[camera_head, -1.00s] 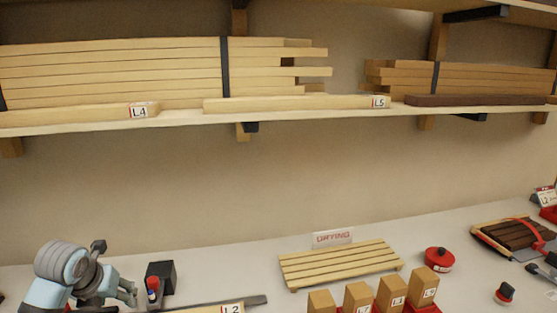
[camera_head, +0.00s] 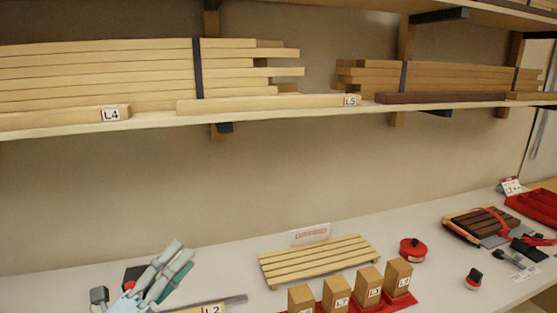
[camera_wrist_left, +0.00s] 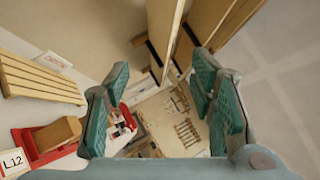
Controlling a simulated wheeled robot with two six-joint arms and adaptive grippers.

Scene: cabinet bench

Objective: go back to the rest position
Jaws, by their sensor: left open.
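My left gripper (camera_head: 181,253) is at the lower left of the head view, above the bench. Its grey-blue fingers point up and to the right, and no object shows in them. In the left wrist view the teal-padded fingers (camera_wrist_left: 160,85) stand wide apart with nothing between them. My right gripper is in neither view.
A slatted drying rack (camera_head: 318,261) lies on the bench. Several wooden blocks stand on a red base (camera_head: 403,300) nearby. A red round container (camera_head: 413,250) is to their right. A shelf (camera_head: 250,109) with stacked boards runs above. Bench between rack and shelf is clear.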

